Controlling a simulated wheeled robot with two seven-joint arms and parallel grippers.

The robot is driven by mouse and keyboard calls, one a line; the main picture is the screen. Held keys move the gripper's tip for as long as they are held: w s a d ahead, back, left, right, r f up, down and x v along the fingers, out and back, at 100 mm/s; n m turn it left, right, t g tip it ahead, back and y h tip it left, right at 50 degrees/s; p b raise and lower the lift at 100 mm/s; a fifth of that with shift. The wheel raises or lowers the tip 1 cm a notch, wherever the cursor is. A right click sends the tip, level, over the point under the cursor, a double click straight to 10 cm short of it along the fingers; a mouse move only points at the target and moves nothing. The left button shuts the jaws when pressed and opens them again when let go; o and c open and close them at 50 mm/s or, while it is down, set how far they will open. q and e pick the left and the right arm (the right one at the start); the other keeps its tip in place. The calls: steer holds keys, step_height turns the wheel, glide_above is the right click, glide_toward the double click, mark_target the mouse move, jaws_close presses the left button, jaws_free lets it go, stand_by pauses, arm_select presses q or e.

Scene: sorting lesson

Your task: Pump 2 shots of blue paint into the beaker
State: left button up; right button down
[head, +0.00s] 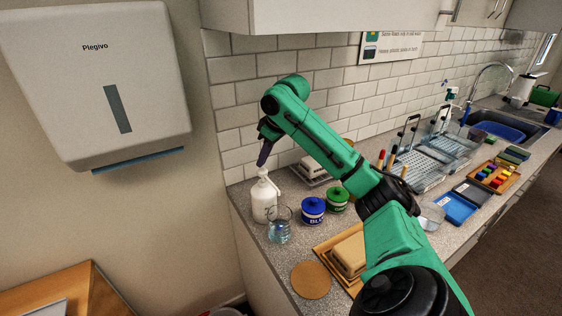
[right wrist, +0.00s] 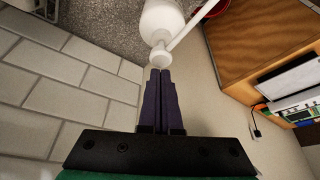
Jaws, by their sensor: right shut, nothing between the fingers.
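A white pump bottle (head: 264,202) stands at the left end of the counter near the wall. It also shows in the right wrist view (right wrist: 162,18), with its pump head and long spout (right wrist: 192,27). A clear glass beaker (head: 280,226) stands just in front of the bottle and looks bluish low down. My right gripper (head: 262,164) points down with its fingertips right at the top of the pump head. In the right wrist view its dark fingers (right wrist: 160,74) are shut and empty; whether they touch the pump head is unclear. My left gripper is out of view.
A blue-lidded jar (head: 312,210) and a green-lidded jar (head: 338,199) stand right of the beaker. A round cork mat (head: 311,280) and a wooden tray (head: 322,252) lie in front. A towel dispenser (head: 98,80) hangs on the left wall.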

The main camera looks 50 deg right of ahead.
steer(key=shift+f, duration=0.1)
steer(key=shift+f+b, duration=0.9)
steer(key=shift+f, duration=0.4)
steer(key=shift+r, duration=0.1)
steer(key=shift+r+p, duration=1.3)
steer(key=shift+p, duration=0.2)
steer(key=shift+r, duration=0.1)
step_height(320, 180, up, 6)
steer(key=p, duration=0.7)
